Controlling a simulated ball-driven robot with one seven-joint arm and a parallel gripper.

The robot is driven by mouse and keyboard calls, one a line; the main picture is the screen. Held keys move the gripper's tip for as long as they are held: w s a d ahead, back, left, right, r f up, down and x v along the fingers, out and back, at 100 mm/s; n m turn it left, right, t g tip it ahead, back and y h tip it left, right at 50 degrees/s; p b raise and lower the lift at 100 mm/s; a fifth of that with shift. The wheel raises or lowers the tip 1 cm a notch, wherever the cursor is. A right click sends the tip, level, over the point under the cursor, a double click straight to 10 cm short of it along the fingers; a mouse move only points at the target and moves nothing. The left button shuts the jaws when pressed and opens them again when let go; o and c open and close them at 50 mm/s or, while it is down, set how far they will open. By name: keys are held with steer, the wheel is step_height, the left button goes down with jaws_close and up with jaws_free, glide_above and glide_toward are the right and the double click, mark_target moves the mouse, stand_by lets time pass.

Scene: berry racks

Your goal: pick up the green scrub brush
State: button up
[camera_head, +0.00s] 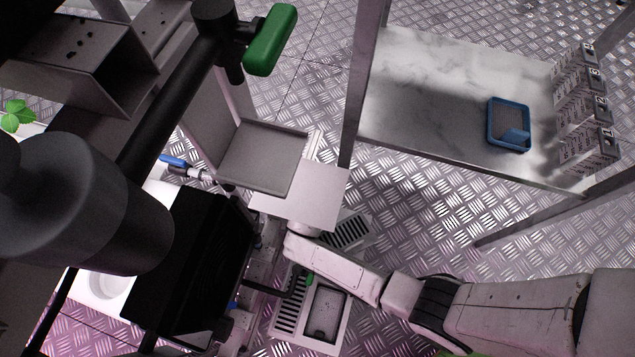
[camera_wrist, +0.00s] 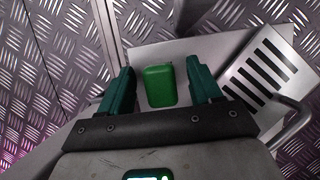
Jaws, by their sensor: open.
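In the wrist view a smooth green block, which appears to be the green scrub brush (camera_wrist: 160,86), lies between the two green fingers of my gripper (camera_wrist: 161,88). The fingers are open, with a narrow gap on each side of the block. No bristles show, and I cannot tell its height below the fingertips. In the head view my pale arm reaches in from the lower right, and I cannot make out the brush there for certain; a small green patch (camera_head: 309,280) shows beside the arm.
A larger green block (camera_head: 271,40) sits at the end of a black bar. A marble-topped table (camera_head: 420,100) holds a blue tray (camera_head: 495,125) and several white cartons (camera_head: 585,105). A slotted grey tray (camera_head: 290,300) is near my arm.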

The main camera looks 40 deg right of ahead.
steer(key=shift+c, duration=0.5)
steer(key=c, duration=1)
steer(key=shift+r, duration=0.15)
steer(key=shift+r+p, duration=0.5)
steer(key=shift+p, duration=0.05)
step_height(320, 180, up, 3)
steer(key=shift+p, duration=1.2)
steer(key=s+d+p, duration=0.1)
steer(key=s+d, duration=0.2)
steer(key=s, duration=0.2)
steer(key=s+d+p, duration=0.2)
steer(key=s+d, duration=0.2)
steer(key=s+d+p, duration=0.2)
steer(key=s+d, duration=0.1)
steer(key=s, duration=0.2)
steer(key=shift+s+d+f, duration=0.3)
steer(key=shift+f, duration=0.05)
